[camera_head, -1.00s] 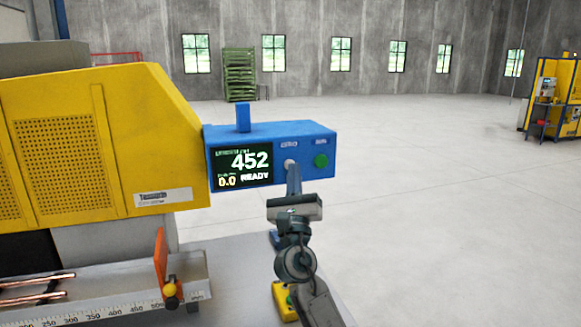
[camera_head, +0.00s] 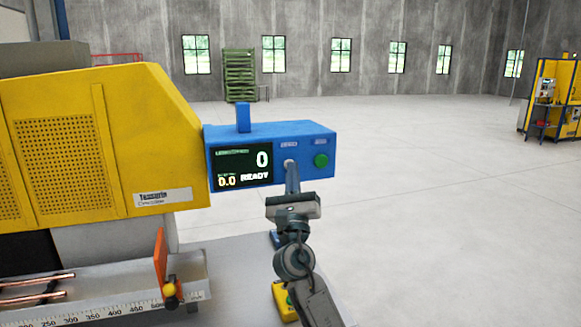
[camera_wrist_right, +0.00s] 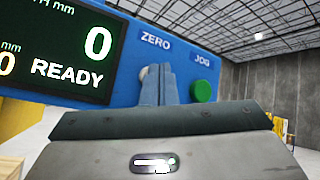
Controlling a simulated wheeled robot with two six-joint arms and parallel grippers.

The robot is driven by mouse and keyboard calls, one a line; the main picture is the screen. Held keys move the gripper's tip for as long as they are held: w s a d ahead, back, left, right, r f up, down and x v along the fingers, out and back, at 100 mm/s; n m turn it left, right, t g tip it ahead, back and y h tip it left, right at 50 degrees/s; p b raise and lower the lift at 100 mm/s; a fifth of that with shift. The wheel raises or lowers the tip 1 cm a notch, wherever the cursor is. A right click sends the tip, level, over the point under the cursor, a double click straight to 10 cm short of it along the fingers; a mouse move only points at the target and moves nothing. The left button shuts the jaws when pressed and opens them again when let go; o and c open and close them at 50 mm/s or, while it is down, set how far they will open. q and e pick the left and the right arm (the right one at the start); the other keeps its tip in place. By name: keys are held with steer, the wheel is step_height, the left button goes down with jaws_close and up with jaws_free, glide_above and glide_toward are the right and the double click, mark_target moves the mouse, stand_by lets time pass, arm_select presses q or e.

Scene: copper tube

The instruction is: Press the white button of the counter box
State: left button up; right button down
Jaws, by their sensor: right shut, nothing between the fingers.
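The blue counter box (camera_head: 262,136) is on the right side of the yellow machine. Its dark display (camera_head: 240,166) reads 0, with 0.0 and READY below. The white button (camera_head: 289,163), under the ZERO label, is mostly hidden behind my right fingertips; a bit of its left edge shows in the right wrist view (camera_wrist_right: 143,73). A green button (camera_head: 321,160) under the JOG label is to its right. My right gripper (camera_head: 291,168) is shut and empty, its tips at the white button. I cannot tell if they touch it. My left gripper is not in view.
The yellow machine (camera_head: 140,110) fills the left side. Below it is a ruled rail (camera_head: 110,305) with copper tubes (camera_head: 40,280) and an orange stop (camera_head: 161,262). A small yellow box (camera_head: 283,300) is beside my right arm. The floor to the right is open.

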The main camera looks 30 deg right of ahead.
stand_by(0.6)
steer(key=shift+s+a+p, duration=0.2)
steer(key=shift+s+p, duration=0.25)
steer(key=shift+s, duration=0.35)
steer(key=s+p, duration=0.1)
steer(key=s, duration=0.1)
steer(key=s+a+p, duration=0.1)
steer(key=s, duration=0.1)
steer(key=shift+s, duration=0.4)
steer(key=shift+f, duration=0.1)
